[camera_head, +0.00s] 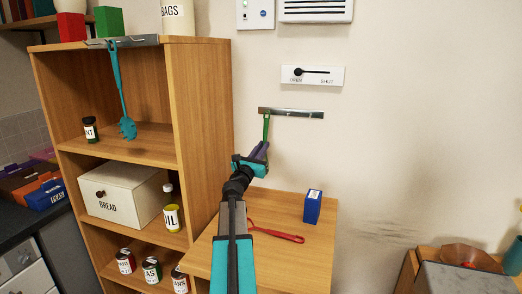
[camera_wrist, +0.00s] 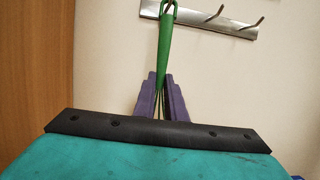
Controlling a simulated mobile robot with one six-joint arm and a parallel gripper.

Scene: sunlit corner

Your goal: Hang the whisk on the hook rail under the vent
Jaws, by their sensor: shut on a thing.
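The whisk (camera_head: 266,127) has a green handle with a loop at its top. My gripper (camera_head: 258,152) is shut on it below the handle, and the handle stands nearly upright. In the wrist view the green handle (camera_wrist: 165,45) rises from between my purple fingers (camera_wrist: 160,98). Its loop is at the left end of the metal hook rail (camera_wrist: 205,18), over the leftmost hook's place. I cannot tell whether the loop is around that hook. Two hooks to the right are bare. The rail (camera_head: 300,114) is on the wall, well below the vent (camera_head: 315,10).
A lever plate (camera_head: 312,75) is between vent and rail. A wooden bookcase (camera_head: 205,120) stands close on the left, with a teal utensil (camera_head: 121,90) hanging from another rail (camera_head: 120,41). A blue box (camera_head: 313,207) and a red utensil (camera_head: 278,235) are on the table (camera_head: 323,240) below.

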